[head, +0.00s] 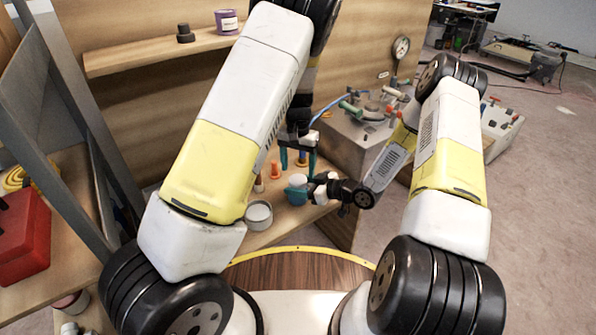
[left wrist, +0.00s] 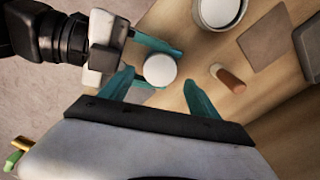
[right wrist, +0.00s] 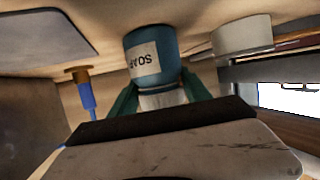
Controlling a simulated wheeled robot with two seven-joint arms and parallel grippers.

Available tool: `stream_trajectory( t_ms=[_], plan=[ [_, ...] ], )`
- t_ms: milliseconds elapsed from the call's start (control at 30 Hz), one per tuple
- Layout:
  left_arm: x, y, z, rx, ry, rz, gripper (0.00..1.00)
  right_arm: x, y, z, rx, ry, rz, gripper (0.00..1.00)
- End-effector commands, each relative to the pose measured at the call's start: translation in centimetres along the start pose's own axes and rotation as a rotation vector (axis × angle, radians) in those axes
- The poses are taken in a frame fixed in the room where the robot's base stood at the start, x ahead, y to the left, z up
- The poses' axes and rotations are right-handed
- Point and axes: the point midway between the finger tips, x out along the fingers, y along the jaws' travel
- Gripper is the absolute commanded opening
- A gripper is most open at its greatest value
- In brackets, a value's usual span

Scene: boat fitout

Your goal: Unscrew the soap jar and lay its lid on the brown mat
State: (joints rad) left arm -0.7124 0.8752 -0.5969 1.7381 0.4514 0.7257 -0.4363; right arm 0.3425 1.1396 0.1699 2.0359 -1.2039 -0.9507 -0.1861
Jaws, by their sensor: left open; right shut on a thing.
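The soap jar is a blue jar labelled SOAP (right wrist: 145,62) with a white lid (left wrist: 160,70). The lid also shows in the head view (head: 297,180), over the bench edge. My right gripper (left wrist: 153,65) is shut on the jar from the side, its teal fingers on either side of it. The lid sits on the jar, facing up. My left gripper (head: 297,159) is open just above the lid, pointing down, apart from it. Its fingers (left wrist: 158,92) stand wide and empty. A flat brownish square (left wrist: 266,40) on the bench looks like the mat.
A pale round pot (head: 259,214) stands on the bench near the jar. An orange-brown peg (left wrist: 228,80) stands between jar and mat. A shelf (head: 150,55) runs along the back panel. A red box (head: 22,235) is at far left.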

Motion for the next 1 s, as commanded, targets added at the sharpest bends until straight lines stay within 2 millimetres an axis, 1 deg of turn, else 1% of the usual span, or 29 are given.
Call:
stream_trajectory(
  t_ms=[67, 233, 300, 367, 467, 800, 1000],
  plan=[
    [-0.6, 0.0, 0.0, 0.087, 0.0, 0.005, 0.71, 0.0, 0.0, 0.2, 0.002, -0.004, 0.0, 0.0],
    [-2.4, 0.0, 0.0, 0.394, 0.0, 0.007, 0.71, -0.1, 0.0, 0.2, 0.002, -0.005, 0.0, 0.0],
    [-2.9, 0.0, 0.0, 0.489, 0.001, 0.004, 0.71, -0.1, 0.0, 0.2, 0.002, -0.005, 0.0, 0.0],
    [-3.0, 0.0, 0.0, 0.543, 0.001, 0.001, 0.71, -0.1, 0.0, 0.2, 0.002, -0.005, 0.0, 0.0],
    [-2.2, 0.0, 0.0, 0.576, -0.001, 0.0, 0.71, -0.1, -0.1, 0.2, 0.002, -0.005, 0.0, 0.0],
    [2.9, 0.0, 0.1, 0.572, -0.002, -0.001, 0.71, -0.1, -0.1, 0.2, 0.002, -0.005, 0.0, 0.0],
    [4.5, 0.0, 0.0, 0.571, 0.0, -0.001, 0.71, -0.1, -0.1, 0.2, 0.002, -0.006, -0.001, 0.0]
  ],
)
